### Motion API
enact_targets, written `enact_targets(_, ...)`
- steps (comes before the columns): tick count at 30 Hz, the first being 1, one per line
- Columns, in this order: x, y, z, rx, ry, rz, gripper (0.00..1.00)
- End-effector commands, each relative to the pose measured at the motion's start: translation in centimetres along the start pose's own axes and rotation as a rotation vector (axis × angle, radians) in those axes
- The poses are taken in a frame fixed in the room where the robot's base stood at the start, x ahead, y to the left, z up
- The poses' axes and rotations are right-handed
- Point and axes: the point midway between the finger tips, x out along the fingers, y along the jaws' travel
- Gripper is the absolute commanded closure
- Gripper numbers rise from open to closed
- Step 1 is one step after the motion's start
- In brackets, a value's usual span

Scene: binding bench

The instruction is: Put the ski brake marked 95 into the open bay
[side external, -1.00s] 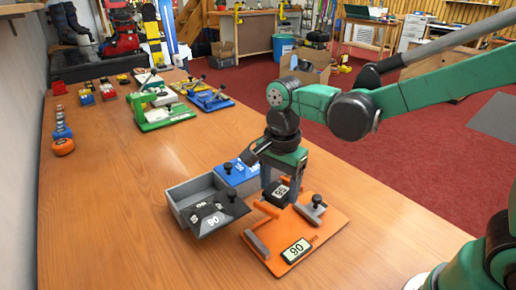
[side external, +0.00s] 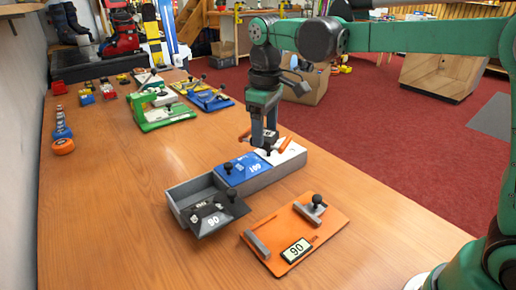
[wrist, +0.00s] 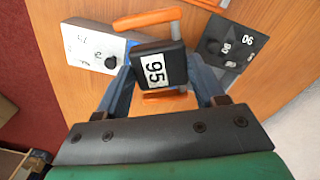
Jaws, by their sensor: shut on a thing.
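The ski brake marked 95 (wrist: 174,62) is a black block with orange arms, with its label facing the camera in the wrist view. My gripper (side external: 264,146) is shut on it; in the side view the orange arms (side external: 285,143) stick out beside the fingers. The brake is held above the long grey box, over its blue and white covers. The open bay (side external: 190,188) is the box's left end, with grey walls and a visible hollow. A dark piece marked 90 (side external: 219,214) with a black knob slopes at its front. The bay's floor is partly hidden.
The blue cover (side external: 238,172) and white cover (side external: 291,153) top the rest of the box. An orange plate marked 90 (side external: 270,252) with grey blocks lies in front. Green and blue fixtures (side external: 165,116) stand farther back.

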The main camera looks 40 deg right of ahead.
Motion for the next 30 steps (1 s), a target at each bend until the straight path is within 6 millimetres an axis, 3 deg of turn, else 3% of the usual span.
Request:
enact_targets(1,0.7,-0.9,-2.0,-0.149,0.013,0.011,0.80)
enact_targets(6,3.2,-4.1,-7.1,-0.641,0.066,0.041,0.80)
enact_targets(12,5.3,-7.0,-10.4,-1.008,0.118,0.053,0.80)
enact_targets(18,6.3,-7.9,-11.2,-1.114,0.134,0.056,0.80)
enact_targets(30,8.7,-7.9,-11.1,-1.111,0.134,0.055,0.80)
